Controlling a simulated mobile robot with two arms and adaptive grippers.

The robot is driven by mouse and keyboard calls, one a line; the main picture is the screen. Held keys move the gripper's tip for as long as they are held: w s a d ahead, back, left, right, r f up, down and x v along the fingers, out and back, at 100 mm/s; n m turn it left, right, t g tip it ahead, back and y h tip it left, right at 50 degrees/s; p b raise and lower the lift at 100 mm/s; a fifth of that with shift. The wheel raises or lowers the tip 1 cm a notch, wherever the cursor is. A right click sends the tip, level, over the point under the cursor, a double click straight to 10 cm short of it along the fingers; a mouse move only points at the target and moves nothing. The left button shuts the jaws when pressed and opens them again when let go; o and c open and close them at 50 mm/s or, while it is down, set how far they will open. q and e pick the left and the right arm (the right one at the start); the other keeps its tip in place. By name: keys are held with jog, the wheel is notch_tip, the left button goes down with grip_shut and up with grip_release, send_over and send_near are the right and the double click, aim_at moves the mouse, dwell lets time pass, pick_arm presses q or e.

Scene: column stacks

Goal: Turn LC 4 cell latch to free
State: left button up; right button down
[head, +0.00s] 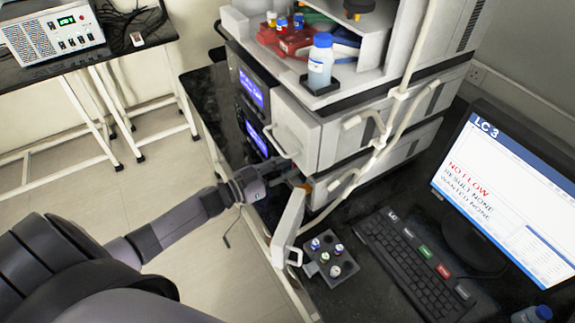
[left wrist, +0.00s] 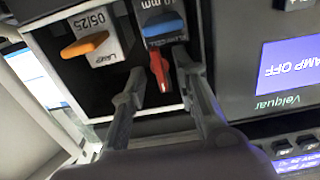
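In the left wrist view, a red latch (left wrist: 159,68) hangs below a blue-handled block (left wrist: 165,28) marked "10 mm" in an open bay. My left gripper (left wrist: 158,66) has its two fingers apart, one on each side of the red latch. Whether either finger touches it I cannot tell. In the head view my left gripper (head: 288,180) reaches into the front of the lower instrument, beside its open door (head: 289,222); the latch is hidden there. My right gripper is not in view.
Beside the blue-handled block sits a lamp block with an orange handle (left wrist: 85,45). A display (left wrist: 290,70) reads "LAMP OFF". A vial rack (head: 330,266), keyboard (head: 415,255) and monitor (head: 505,190) headed "LC 3" stand right of the door. A capped bottle (head: 320,65) stands above.

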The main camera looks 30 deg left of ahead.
pick_arm(q)
jog(key=shift+w, duration=0.1)
jog(key=shift+c, duration=0.3)
grip_shut()
